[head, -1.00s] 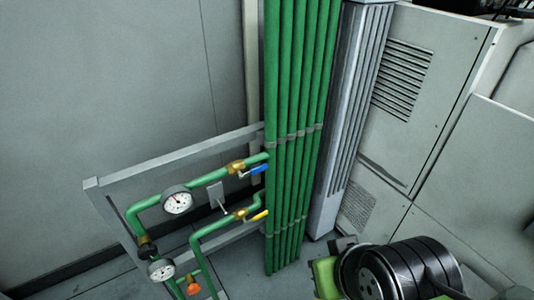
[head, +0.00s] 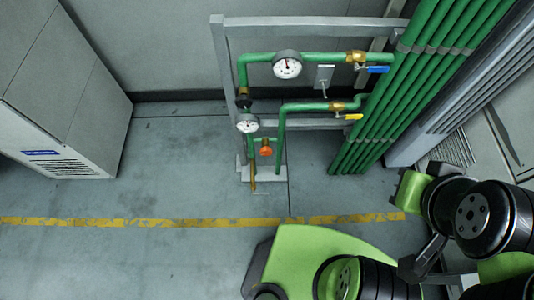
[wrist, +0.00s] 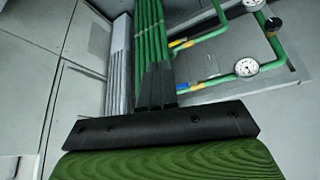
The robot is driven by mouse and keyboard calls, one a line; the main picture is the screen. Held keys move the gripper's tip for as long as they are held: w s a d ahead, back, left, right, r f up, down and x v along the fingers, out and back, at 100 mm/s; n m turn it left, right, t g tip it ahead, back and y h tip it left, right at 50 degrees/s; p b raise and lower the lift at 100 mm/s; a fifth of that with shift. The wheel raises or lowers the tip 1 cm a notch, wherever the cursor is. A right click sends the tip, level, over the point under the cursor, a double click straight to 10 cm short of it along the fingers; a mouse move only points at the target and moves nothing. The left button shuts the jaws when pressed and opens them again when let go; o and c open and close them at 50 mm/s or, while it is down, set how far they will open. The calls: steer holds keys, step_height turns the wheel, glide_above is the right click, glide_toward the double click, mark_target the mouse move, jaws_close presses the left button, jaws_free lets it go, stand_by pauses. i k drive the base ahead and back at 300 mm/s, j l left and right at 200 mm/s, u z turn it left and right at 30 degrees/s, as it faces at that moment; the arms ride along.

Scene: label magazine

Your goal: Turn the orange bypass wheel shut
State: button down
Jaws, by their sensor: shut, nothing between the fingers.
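The orange bypass wheel (head: 266,151) is small and sits low on the green pipework, just right of the lower gauge in the head view. I cannot make it out in the wrist view. My gripper (wrist: 157,84) shows in the wrist view as dark fingers close together, shut and empty. The fingers overlap the green vertical pipes in that picture, but I see no contact. My gripper's fingertips cannot be made out in the head view, where my green and black arm is at the lower right, apart from the wheel.
An upper gauge (head: 287,65), a lower gauge (head: 247,123), a blue lever (head: 377,70) and a yellow lever (head: 352,117) are on the pipe frame. Green vertical pipes (head: 400,95) stand at right. A grey cabinet (head: 65,95) stands left. Floor before the frame is clear, crossed by a yellow line (head: 150,222).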

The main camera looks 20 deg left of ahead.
mark_target(265, 151)
steer(key=k+j+u, duration=0.1)
steer(key=u, duration=0.35)
steer(key=k+j+u, duration=0.15)
steer(key=u, duration=0.3)
steer(key=k+j+u, duration=0.1)
steer(key=j+u, duration=0.15)
steer(key=u, duration=0.2)
steer(key=j+u, duration=0.25)
steer(key=u, duration=0.2)
steer(key=k, duration=0.05)
